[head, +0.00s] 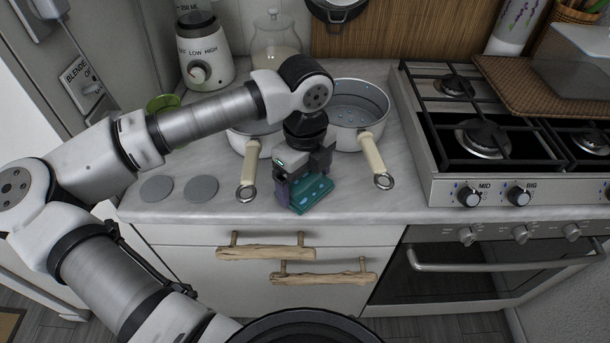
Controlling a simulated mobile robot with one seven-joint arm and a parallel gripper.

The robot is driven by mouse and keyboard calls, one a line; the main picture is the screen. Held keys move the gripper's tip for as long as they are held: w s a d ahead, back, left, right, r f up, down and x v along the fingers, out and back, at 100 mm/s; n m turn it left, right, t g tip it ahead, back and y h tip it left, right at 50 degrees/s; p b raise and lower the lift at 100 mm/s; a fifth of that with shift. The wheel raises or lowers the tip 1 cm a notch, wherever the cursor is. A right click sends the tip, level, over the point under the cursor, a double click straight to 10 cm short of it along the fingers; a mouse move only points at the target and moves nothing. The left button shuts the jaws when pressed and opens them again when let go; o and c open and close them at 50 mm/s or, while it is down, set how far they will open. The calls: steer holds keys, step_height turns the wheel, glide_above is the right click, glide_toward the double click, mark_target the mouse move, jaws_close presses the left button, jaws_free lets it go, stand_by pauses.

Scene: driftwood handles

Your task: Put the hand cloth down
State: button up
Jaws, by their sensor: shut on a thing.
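The hand cloth (311,190) is a small teal piece at the front of the grey countertop, in the head view. My gripper (304,190) points down and is shut on the cloth, between two pale pot handles. The gripper covers part of the cloth. I cannot tell whether the cloth touches the counter or hangs just above it.
A pot (358,112) stands behind on the right, and a second pot (244,133) is partly hidden by my arm. Two grey discs (201,188) lie on the left. A gas stove (480,150) stands right. Drawers with driftwood handles (266,253) are below. Bare counter (345,208) shows near the front edge.

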mark_target(305, 177)
steer(key=shift+f, duration=0.2)
steer(key=o, duration=0.6)
steer(key=shift+r, duration=0.1)
steer(key=shift+r, duration=0.1)
step_height(305, 177, up, 12)
steer(key=shift+r+b, duration=0.1)
steer(key=shift+b, duration=0.65)
